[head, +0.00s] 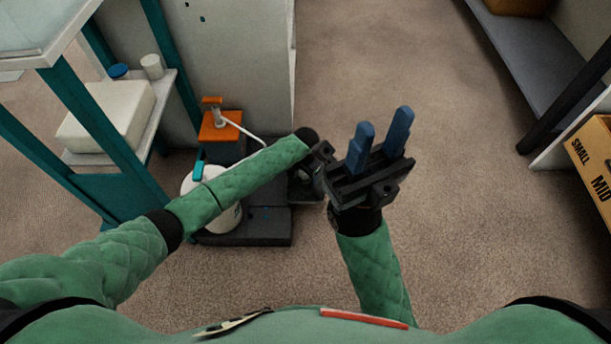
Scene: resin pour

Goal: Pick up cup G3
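I cannot make out a cup labelled G3 in the head view. My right gripper (380,142) is in the middle, with its two blue fingers pointing up and apart, and nothing shows between them. My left arm reaches in from the left, and its dark wrist end is beside the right gripper. The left gripper's fingers are hidden or too dark to make out. A small white cup-like container (152,67) stands on the side shelf at the upper left; no label on it is readable.
A teal-framed stand (70,92) holds a white box (108,112) and a blue-lidded item (118,71). An orange-topped pump container (220,127) and a white container (196,183) stand below. A cardboard box (592,160) and grey shelf (527,50) are right. Carpet (470,240) is clear.

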